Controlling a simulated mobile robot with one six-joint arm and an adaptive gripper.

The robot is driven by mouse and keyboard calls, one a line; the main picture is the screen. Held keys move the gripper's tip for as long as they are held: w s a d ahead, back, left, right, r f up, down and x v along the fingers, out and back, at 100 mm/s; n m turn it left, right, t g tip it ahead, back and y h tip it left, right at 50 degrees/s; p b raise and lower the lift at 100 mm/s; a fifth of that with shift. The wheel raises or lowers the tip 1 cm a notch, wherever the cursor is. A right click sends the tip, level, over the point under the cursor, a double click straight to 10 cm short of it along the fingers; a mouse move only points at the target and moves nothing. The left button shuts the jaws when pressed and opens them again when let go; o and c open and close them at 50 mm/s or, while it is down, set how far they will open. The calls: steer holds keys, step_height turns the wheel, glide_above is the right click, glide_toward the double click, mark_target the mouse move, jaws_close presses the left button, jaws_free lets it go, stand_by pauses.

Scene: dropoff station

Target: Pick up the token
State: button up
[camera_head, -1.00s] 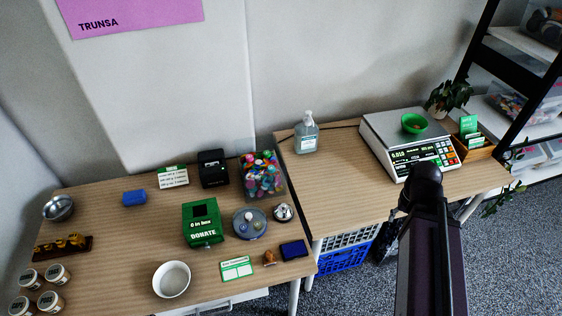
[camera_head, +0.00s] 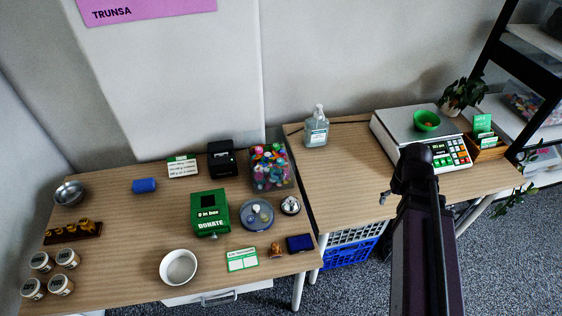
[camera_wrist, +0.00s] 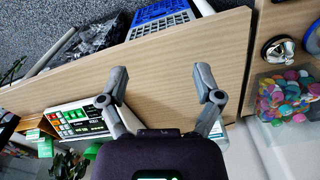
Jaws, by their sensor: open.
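The token is not clearly identifiable. Small round pieces lie on a round grey-blue dish (camera_head: 244,222) right of the green donation box, too small to tell apart. The dish's edge also shows at the right of the wrist view (camera_wrist: 314,40). In the wrist view my gripper (camera_wrist: 161,88) is open and empty, its two grey fingers spread above the bare wood of the right table. In the head view only a finger of my gripper (camera_head: 385,197) shows, left of my arm, near the right table's front edge and well right of the dish.
Around the dish stand the donate box (camera_head: 210,215), a silver bell (camera_head: 290,205), a tub of colourful caps (camera_head: 272,168) and a dark blue case (camera_head: 299,243). The right table holds a pump bottle (camera_head: 316,128) and a scale (camera_head: 396,128) with a green bowl (camera_head: 426,120).

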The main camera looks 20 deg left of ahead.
steer(key=w+a+r+n, duration=0.1)
steer(key=w+a+n, duration=0.6)
steer(key=a, duration=0.2)
step_height(320, 180, up, 2)
steer(key=n+p, duration=0.3)
steer(key=n, duration=1.8)
glide_above(280, 160)
steer(key=shift+s+d+r, duration=0.1)
steer(key=shift+s+r, duration=0.05)
steer(key=shift+r, duration=0.05)
step_height(280, 160, down, 9)
steer(key=b, duration=0.8)
steer(key=shift+r, duration=0.15)
steer(key=shift+f+b, duration=2.6)
steer(key=shift+b, duration=0.15)
